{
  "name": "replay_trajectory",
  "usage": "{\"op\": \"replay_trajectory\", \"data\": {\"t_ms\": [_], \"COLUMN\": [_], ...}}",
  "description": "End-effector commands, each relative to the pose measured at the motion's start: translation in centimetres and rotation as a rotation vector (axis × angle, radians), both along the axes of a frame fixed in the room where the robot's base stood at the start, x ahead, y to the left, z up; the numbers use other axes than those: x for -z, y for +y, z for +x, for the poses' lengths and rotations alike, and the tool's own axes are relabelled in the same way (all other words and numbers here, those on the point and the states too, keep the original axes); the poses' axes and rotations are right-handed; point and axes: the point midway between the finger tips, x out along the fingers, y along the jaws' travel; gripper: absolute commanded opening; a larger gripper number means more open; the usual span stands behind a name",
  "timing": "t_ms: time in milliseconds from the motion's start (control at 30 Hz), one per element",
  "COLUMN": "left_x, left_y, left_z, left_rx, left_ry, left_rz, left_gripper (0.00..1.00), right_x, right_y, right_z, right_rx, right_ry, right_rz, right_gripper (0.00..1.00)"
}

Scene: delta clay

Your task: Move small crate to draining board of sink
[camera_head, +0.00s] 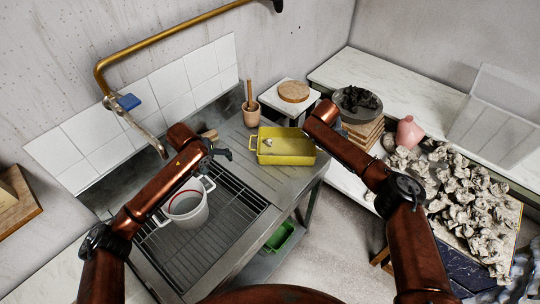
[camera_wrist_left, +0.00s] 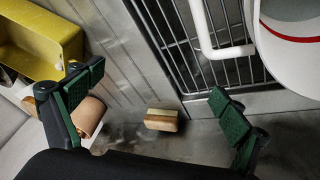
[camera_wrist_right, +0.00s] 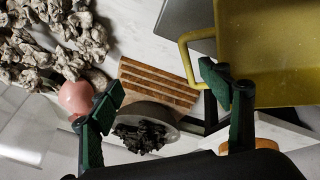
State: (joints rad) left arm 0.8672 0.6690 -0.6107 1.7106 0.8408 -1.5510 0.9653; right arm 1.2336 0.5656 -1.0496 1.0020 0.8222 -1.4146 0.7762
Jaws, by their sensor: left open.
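A yellow open crate (camera_head: 290,159) with loop handles sits on the ribbed steel draining board (camera_head: 232,148), with something small and whitish inside. The crate shows at the right of the right wrist view (camera_wrist_right: 270,70) and at the upper left of the left wrist view (camera_wrist_left: 45,35). My left gripper (camera_head: 215,150) is open and empty, left of the crate, above the sink's back edge. My right gripper (camera_wrist_right: 165,85) is open and empty; one finger is close to the crate's handle, contact unclear. Its fingers are hidden behind its arm in the head view.
A white bucket (camera_head: 187,214) stands on the sink grid; a sponge (camera_wrist_left: 162,120) lies behind it. A mortar (camera_head: 251,115), round board (camera_head: 293,91), dark bowl (camera_head: 352,104), pink vase (camera_head: 409,132) and clay lumps surround the board. A green crate (camera_head: 281,238) is below.

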Motion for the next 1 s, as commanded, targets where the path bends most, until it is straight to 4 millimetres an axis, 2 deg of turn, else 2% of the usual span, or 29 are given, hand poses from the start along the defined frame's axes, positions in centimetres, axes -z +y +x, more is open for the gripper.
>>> {"op": "replay_trajectory", "data": {"t_ms": [33, 100, 200, 367, 800, 1000], "left_x": [-0.4, -0.7, 0.0, 0.7, 0.2, 0.3], "left_y": [-0.9, -1.9, -2.1, -2.3, -1.8, -1.8], "left_z": [0.2, 0.6, 1.7, 2.7, 1.7, 1.8], "left_rx": [0.021, 0.046, 0.047, 0.05, 0.043, 0.042], "left_ry": [-0.008, -0.017, -0.004, 0.008, -0.001, 0.002], "left_rz": [-0.006, -0.012, -0.014, -0.015, -0.011, -0.011], "left_gripper": [0.93, 0.93, 0.93, 0.93, 0.93, 0.93], "right_x": [-0.1, -0.3, -0.4, 0.4, -0.1, 0.0], "right_y": [2.8, 6.2, 10.3, 10.2, 9.8, 9.8], "right_z": [0.4, 0.8, 1.2, 1.9, 1.1, 1.2], "right_rx": [-0.046, -0.119, -0.207, -0.205, -0.198, -0.198], "right_ry": [-0.004, -0.008, -0.011, 0.0, -0.007, -0.005], "right_rz": [0.02, 0.039, 0.064, 0.066, 0.06, 0.061], "right_gripper": [0.72, 0.71, 0.78, 0.89, 0.89, 0.89]}}
